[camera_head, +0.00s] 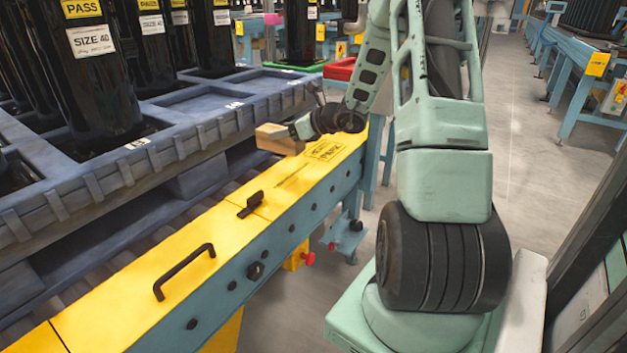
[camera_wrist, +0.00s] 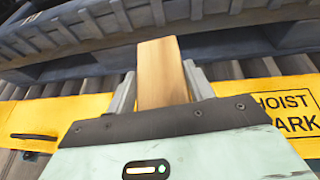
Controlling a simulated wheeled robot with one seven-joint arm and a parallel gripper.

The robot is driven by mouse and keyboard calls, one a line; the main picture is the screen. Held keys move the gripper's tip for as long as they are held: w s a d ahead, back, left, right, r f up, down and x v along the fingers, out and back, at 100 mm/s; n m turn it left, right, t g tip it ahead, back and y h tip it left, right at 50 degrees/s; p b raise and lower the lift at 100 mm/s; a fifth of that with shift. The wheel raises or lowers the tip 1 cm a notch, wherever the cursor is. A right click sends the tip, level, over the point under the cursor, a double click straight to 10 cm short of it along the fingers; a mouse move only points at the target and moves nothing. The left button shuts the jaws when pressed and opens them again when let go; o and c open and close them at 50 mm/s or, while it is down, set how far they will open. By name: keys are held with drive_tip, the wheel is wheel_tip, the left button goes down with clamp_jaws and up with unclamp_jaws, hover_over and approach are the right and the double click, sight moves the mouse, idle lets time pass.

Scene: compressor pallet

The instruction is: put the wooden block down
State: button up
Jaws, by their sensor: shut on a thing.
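The wooden block (camera_head: 279,139) is a plain light-brown piece at the end of my arm in the head view, over the yellow rail (camera_head: 222,212) and close to the grey pallet's edge. In the wrist view the block (camera_wrist: 162,72) stands out between the two grey fingers of my gripper (camera_wrist: 160,92), one finger on each side. My gripper (camera_head: 288,132) is shut on the block. I cannot tell whether the block's underside touches the rail.
A dark grey pallet (camera_head: 122,178) with tall black cylinders (camera_head: 85,75) stands at the left. The rail carries a black handle (camera_head: 184,270), a small black latch (camera_head: 251,204) and a "HOIST PARK" marking (camera_wrist: 286,115). A red tray (camera_head: 340,69) lies beyond my gripper.

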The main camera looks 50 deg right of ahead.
drive_tip(key=shift+s+d+m+h+b, duration=0.2)
drive_tip(key=shift+d+m+h+b, duration=0.15)
drive_tip(key=shift+d+b, duration=0.4)
drive_tip(key=shift+s+d+m+h+b, duration=0.25)
drive_tip(key=shift+d+h+b, duration=0.1)
drive_tip(key=shift+d+b, duration=0.35)
drive_tip(key=b, duration=0.5)
hover_over(296, 176)
wheel_tip(296, 176, down, 10)
drive_tip(key=shift+a+r, duration=0.1)
drive_tip(key=shift+r, duration=0.1)
drive_tip(key=shift+f, duration=0.2)
drive_tip(key=o, duration=1.1)
drive_tip(key=shift+c, duration=0.2)
drive_tip(key=shift+r, duration=0.1)
